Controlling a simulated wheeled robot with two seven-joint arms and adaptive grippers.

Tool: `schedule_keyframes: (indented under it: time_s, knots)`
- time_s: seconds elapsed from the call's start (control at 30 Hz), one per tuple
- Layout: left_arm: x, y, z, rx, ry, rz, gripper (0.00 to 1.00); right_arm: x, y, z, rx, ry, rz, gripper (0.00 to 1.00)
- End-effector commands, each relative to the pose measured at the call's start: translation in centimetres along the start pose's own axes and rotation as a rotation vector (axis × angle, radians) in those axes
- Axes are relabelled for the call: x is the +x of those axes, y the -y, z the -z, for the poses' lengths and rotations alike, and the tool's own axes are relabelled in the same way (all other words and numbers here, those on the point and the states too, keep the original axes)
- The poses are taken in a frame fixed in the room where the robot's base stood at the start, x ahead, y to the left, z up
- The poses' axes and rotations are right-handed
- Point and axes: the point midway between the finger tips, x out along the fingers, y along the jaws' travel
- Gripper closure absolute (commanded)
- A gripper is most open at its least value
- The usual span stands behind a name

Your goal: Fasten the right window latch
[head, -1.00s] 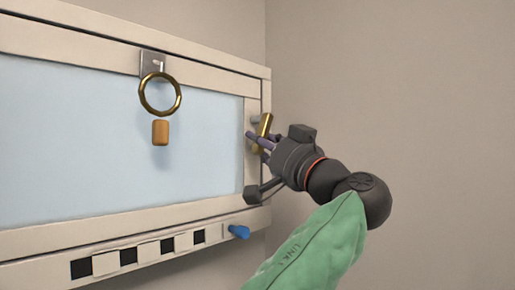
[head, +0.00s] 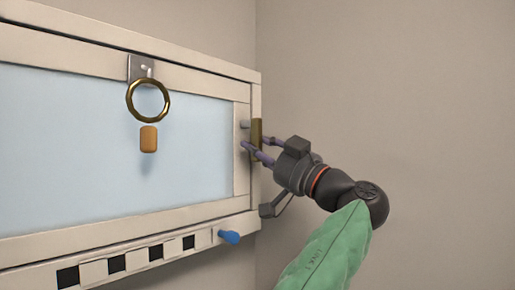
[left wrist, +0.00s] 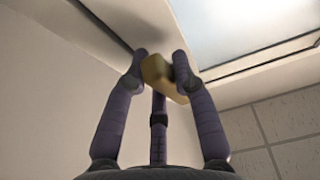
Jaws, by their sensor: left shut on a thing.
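The right window latch (head: 257,132) is a brass-coloured bar at the right edge of the window frame (head: 242,215). It stands upright, close against the frame. My left gripper (head: 257,147) is at the latch, with its dark purple fingers on both sides of the bar. In the left wrist view the latch (left wrist: 158,73) sits between the fingertips of my left gripper (left wrist: 160,68), and the gripper is shut on it. The fingers hide part of the bar. My right gripper is not in view.
A brass ring (head: 130,104) hangs from a metal plate (head: 135,66) on the top frame, with an orange-brown block (head: 149,139) below it. A blue peg (head: 229,237) sticks out at the lower right, beside a black-and-white strip (head: 108,264). The wall (head: 400,90) at right is bare.

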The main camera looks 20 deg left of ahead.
Motion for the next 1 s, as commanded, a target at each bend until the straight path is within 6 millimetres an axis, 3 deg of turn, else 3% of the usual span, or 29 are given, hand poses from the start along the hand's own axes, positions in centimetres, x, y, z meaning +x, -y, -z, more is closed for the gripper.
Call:
schedule_keyframes:
  time_s: [0.2, 0.23, 0.3, 0.33, 1.0]
  knots:
    - [-0.08, -0.08, -0.08, -0.002, 0.002, -0.002, 1.0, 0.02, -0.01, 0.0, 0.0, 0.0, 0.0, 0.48]
    - [-0.07, -0.08, -0.08, -0.002, 0.002, -0.002, 0.71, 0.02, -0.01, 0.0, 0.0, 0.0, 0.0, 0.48]
    - [-0.07, -0.08, -0.07, -0.001, 0.001, -0.002, 0.51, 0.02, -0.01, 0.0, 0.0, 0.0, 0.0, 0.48]
    - [-0.07, -0.07, -0.06, -0.001, 0.001, -0.002, 0.48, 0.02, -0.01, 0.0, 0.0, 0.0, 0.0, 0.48]
    - [0.04, 0.36, -0.05, 0.038, 0.001, -0.017, 0.48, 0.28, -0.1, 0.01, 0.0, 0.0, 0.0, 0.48]
